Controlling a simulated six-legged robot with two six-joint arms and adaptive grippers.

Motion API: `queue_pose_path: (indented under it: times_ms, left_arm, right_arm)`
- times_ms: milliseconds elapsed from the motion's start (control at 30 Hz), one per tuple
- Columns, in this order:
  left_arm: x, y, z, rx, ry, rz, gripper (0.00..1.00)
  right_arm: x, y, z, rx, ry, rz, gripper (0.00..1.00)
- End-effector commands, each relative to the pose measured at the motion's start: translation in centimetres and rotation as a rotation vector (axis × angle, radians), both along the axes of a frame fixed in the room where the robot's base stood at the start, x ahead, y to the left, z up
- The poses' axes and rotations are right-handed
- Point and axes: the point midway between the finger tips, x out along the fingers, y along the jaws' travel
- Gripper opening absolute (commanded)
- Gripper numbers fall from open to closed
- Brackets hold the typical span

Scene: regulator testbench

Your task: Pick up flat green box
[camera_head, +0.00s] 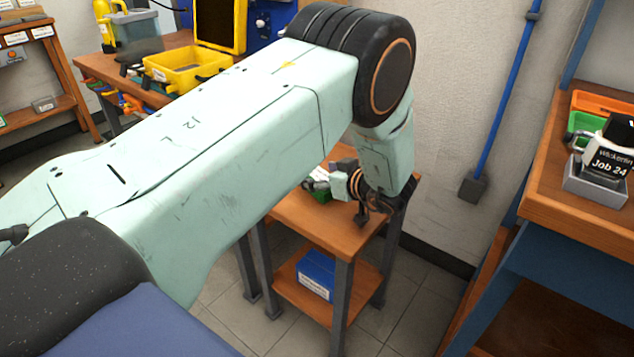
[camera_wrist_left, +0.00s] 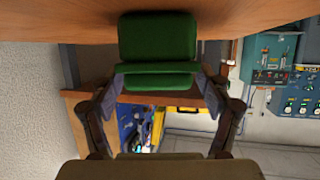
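In the left wrist view a dark green box (camera_wrist_left: 157,40) rests against a brown wooden surface. Its near edge lies between the fingertips of my left gripper (camera_wrist_left: 161,80). The fingers are spread wide, one on each side of the box. They are close to its sides, and contact is unclear. In the head view my left gripper (camera_head: 362,205) is low over the small wooden table (camera_head: 345,237). A dark green thing (camera_head: 320,194) shows beside it, partly hidden by my left arm. My right gripper is not in view.
A blue box (camera_head: 317,273) sits on the small table's lower shelf. A bench at right (camera_head: 585,212) holds a bright green tray (camera_head: 583,127), an orange tray (camera_head: 603,102) and a grey bin (camera_head: 596,184). A yellow bin (camera_head: 185,72) stands on the rear table. Floor shows between the tables.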

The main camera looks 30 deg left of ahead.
Motion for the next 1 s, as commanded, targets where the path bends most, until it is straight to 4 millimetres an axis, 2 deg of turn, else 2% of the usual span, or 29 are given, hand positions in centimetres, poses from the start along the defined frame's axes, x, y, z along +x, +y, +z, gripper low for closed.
queue_pose_path:
  times_ms: [67, 733, 1000]
  left_arm:
    - [0.04, -0.08, 0.00, 0.000, 0.000, 0.000, 0.67]
    - [0.03, -0.17, -0.02, 0.000, 0.000, 0.000, 0.10]
    - [0.08, -0.16, 0.27, 0.001, -0.002, -0.001, 0.08]
  right_arm:
    - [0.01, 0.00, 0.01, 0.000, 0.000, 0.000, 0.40]
    - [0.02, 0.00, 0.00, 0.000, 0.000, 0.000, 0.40]
    - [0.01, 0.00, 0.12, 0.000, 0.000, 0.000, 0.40]
